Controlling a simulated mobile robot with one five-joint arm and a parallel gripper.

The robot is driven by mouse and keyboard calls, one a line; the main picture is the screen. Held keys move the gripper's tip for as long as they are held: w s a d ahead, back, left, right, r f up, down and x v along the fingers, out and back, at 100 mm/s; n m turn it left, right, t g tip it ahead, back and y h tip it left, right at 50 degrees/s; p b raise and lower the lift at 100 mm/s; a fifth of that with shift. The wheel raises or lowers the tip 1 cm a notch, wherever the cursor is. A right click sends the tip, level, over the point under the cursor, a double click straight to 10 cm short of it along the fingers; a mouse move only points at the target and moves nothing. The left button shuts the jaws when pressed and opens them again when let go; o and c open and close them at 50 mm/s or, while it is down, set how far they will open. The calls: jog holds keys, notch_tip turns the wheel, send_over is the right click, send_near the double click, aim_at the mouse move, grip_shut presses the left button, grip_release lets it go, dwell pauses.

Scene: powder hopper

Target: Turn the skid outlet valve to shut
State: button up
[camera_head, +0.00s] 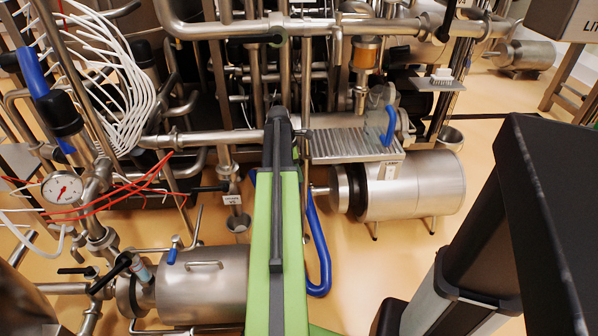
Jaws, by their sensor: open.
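A vertical steel pipe left of centre carries a valve with a black lever (210,188) pointing left. A small white tag (232,199) hangs just below it, its print too small to read. This may be the skid outlet valve, but I cannot confirm it. Other black levers (75,270) and a small blue handle (172,254) sit at the lower left. My green arm with a dark top strip rises through the middle and ends in a dark joint close to the right of the tagged valve. My gripper's jaws are not visible.
A steel motor-like cylinder (415,188) stands right of centre under a ribbed plate (350,146). A blue hose loop (321,262) hangs beside my arm. Another steel cylinder (205,290) lies lower left, near a gauge (62,187) and red wires. Tan floor (365,280) is clear at centre right.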

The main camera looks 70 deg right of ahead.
jog(key=p+v, duration=1.4)
jog(key=v, duration=0.2)
jog(key=shift+p, duration=0.3)
jog(key=shift+w, duration=0.1)
